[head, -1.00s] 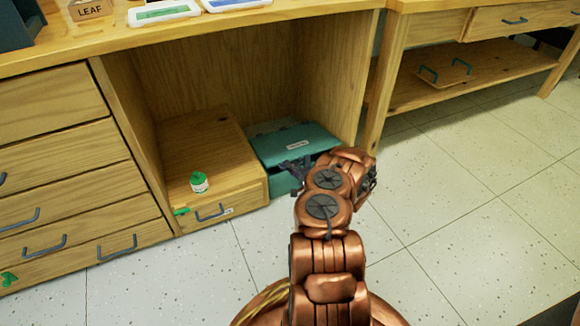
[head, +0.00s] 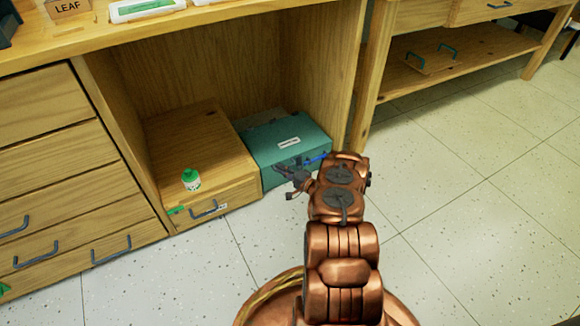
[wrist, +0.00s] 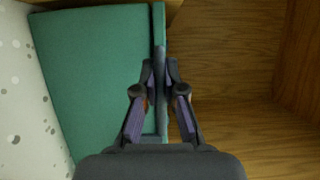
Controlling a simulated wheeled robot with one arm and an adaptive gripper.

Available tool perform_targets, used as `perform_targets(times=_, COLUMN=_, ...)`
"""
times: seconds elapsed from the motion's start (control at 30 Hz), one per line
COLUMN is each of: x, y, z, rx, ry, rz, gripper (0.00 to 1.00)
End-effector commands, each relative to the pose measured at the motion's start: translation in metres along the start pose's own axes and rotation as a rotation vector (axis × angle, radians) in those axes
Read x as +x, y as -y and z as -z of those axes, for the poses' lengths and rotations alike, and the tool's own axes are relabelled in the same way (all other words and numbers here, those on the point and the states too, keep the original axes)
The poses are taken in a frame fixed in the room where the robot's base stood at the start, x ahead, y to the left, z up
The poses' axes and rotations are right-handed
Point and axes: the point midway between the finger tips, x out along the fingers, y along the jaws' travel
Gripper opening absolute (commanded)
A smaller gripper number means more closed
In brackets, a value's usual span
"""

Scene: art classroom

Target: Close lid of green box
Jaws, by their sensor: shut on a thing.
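The green box (head: 268,176) sits on the floor inside the open bay of the wooden desk, right of a low wooden drawer block. Its lid (head: 290,150) has a white label on top and lies nearly flat over the box; I cannot tell if it is fully seated. My gripper (head: 284,170) is at the front of the box. My fingers hide part of that edge.
A small white bottle with a green cap (head: 191,179) stands on the wooden drawer block (head: 200,145). The bay's right side panel (head: 325,90) is close to the box. The tiled floor (head: 460,210) is clear to the right.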

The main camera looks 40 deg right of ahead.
Motion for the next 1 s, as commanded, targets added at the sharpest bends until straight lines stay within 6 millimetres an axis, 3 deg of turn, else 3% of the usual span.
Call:
perform_targets(times=0.17, x=-0.001, y=-0.005, z=0.002, rx=0.001, ry=-0.008, rz=-0.01, gripper=0.0)
perform_targets(times=0.2, x=-0.001, y=-0.005, z=0.002, rx=0.001, ry=-0.008, rz=-0.011, gripper=0.1)
perform_targets(times=0.43, x=-0.001, y=-0.004, z=0.002, rx=0.002, ry=-0.006, rz=-0.009, gripper=0.34)
perform_targets(times=0.77, x=-0.002, y=-0.003, z=0.0, rx=0.002, ry=-0.003, rz=-0.007, gripper=0.35)
perform_targets(times=1.0, x=-0.028, y=-0.003, z=0.001, rx=0.004, ry=-0.006, rz=-0.006, gripper=0.35)
